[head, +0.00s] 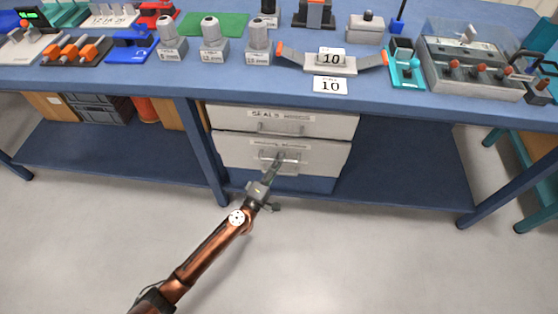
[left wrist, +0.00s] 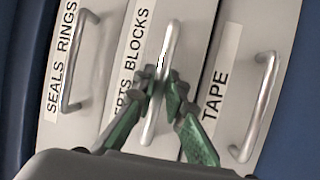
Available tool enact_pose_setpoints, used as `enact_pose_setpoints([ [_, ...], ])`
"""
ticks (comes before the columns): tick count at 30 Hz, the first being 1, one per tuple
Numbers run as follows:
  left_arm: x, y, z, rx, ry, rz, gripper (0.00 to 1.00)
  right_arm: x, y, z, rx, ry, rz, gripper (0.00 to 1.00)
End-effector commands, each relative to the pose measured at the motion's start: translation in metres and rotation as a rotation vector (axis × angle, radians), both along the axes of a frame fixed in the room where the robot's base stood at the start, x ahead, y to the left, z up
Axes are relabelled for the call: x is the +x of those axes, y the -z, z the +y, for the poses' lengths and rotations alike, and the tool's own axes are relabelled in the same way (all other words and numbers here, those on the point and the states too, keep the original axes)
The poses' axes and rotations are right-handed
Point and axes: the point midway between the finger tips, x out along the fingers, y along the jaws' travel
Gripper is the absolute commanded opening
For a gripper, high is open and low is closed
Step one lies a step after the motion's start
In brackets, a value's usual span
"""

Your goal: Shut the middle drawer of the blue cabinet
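The cabinet (head: 318,184) stands under the workbench, with light grey drawer fronts. The top drawer (head: 340,122) is labelled SEALS RINGS. The middle drawer (head: 232,150), whose label ends in BLOCKS, is below it and also shows in the left wrist view (left wrist: 112,85). The frames do not clearly show how far it stands out. My left gripper (head: 279,160) is at the middle drawer's handle (left wrist: 171,42). In the left wrist view its green fingertips (left wrist: 162,82) are close together, one on each side of the bar. My right gripper is not in view.
The TAPE drawer (left wrist: 222,75) with its own handle (left wrist: 262,105) lies beside the middle one in the left wrist view. The bench top (head: 230,86) overhangs the cabinet. A bench leg (head: 205,150) stands left of it. The floor (head: 390,260) in front is clear.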

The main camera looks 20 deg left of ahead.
Motion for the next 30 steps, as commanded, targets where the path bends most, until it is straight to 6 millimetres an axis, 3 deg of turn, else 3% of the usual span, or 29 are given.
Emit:
enact_pose_setpoints([
  [4, 0.0, 0.0, 0.0, 0.0, 0.0, 0.0, 0.0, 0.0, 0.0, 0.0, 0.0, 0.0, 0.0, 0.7],
  [20, 0.0, 0.001, 0.0, -0.001, 0.0, 0.001, 0.0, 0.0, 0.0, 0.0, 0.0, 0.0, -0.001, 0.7],
  [30, 0.024, 0.001, 0.007, 0.0, -0.001, 0.001, 0.0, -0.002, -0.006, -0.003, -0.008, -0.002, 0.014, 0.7],
])
